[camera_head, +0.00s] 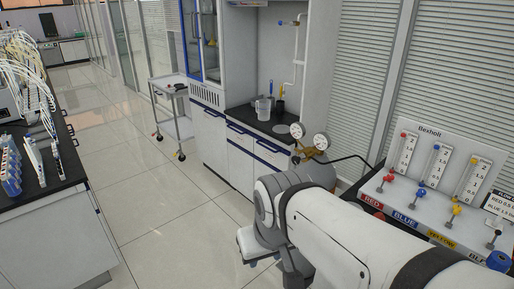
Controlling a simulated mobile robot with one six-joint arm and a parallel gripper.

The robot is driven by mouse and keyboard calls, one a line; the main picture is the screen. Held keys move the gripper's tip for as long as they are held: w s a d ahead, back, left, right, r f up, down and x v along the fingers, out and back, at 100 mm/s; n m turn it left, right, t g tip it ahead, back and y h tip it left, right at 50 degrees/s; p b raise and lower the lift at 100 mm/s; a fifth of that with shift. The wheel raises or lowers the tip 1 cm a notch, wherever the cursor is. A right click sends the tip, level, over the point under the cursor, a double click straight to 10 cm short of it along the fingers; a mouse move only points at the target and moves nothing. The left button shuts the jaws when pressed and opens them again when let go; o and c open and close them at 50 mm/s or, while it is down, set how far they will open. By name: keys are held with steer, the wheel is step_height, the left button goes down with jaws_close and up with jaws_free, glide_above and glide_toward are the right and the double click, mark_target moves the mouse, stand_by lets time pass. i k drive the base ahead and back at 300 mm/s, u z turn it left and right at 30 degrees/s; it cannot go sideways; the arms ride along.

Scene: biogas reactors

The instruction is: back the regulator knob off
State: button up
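The regulator (309,150) is a brass body with two round dial gauges, on top of a grey gas cylinder (318,173) near the middle of the view. A dark hose runs from it to the right. I cannot make out its knob clearly at this size. My white arm reaches in from the lower right and passes in front of the cylinder, hiding its lower part. I cannot make out my gripper's fingers; the end of the arm is hidden or out of view.
A flowmeter panel (435,154) with colored knobs stands at right. Behind the regulator is a fume hood counter (238,113) with a beaker (262,109). A grey trolley (170,103) stands farther back. A dark-topped bench (66,163) is at left. The tiled floor between is clear.

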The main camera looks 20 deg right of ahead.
mark_target(296, 160)
steer(key=z, duration=0.25)
steer(key=i, duration=1.2)
steer(key=z, duration=0.8)
